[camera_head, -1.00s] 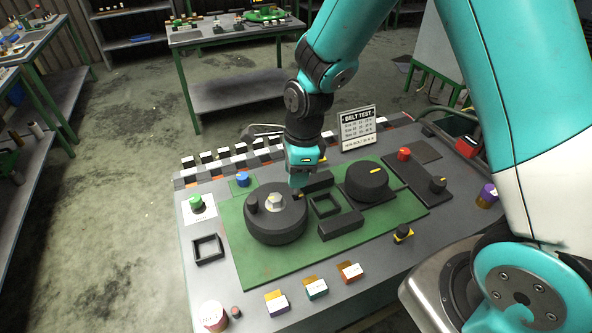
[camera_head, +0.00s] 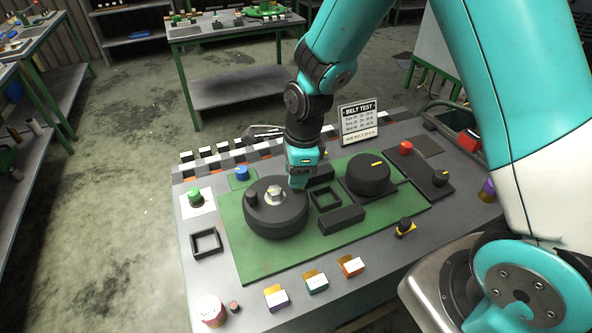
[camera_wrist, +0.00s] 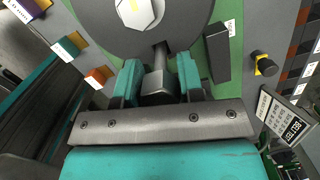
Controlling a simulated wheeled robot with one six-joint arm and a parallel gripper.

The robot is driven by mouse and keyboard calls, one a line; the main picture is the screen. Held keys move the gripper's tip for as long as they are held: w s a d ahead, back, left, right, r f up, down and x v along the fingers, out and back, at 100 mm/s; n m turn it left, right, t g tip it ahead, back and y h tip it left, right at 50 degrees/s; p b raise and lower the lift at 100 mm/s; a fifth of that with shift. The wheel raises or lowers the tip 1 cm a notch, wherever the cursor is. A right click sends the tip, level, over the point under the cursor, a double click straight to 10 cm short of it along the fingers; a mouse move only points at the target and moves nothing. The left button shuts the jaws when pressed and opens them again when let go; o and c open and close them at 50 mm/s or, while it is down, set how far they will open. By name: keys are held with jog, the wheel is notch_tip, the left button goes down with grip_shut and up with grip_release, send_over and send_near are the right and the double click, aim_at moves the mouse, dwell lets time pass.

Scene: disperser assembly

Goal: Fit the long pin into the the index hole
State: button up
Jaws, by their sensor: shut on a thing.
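My gripper (camera_head: 299,186) is low at the right rim of the large black disc (camera_head: 268,222) on the green plate. In the wrist view its two teal fingers (camera_wrist: 160,74) are shut on the dark long pin (camera_wrist: 158,87), gripping its blocky head. The pin's thin shaft points at the edge of the black disc (camera_wrist: 100,18) and its tip meets or overlaps the rim. I cannot tell whether the tip is inside a hole. The index hole itself is not visible. A pale hex nut (camera_head: 275,194) sits at the disc's centre, with a black knob (camera_head: 251,198) on its left.
Right of the disc are a black square frame (camera_head: 326,199), a black block (camera_head: 341,221) and a smaller black disc (camera_head: 369,175) with a yellow mark. A belt test sign (camera_head: 358,119) stands behind. Several labelled blocks line the front edge. The green plate's (camera_head: 245,265) front is clear.

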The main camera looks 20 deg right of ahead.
jog(key=shift+f+b, duration=1.1)
jog(key=shift+f, duration=0.55)
jog(key=shift+r, duration=0.15)
jog(key=shift+r+p, duration=2.35)
jog(key=shift+r, duration=0.2)
jog(key=shift+f+b, duration=1.65)
jog(key=shift+f, duration=1.05)
jog(key=o, duration=1.1)
jog(key=shift+r, duration=0.1)
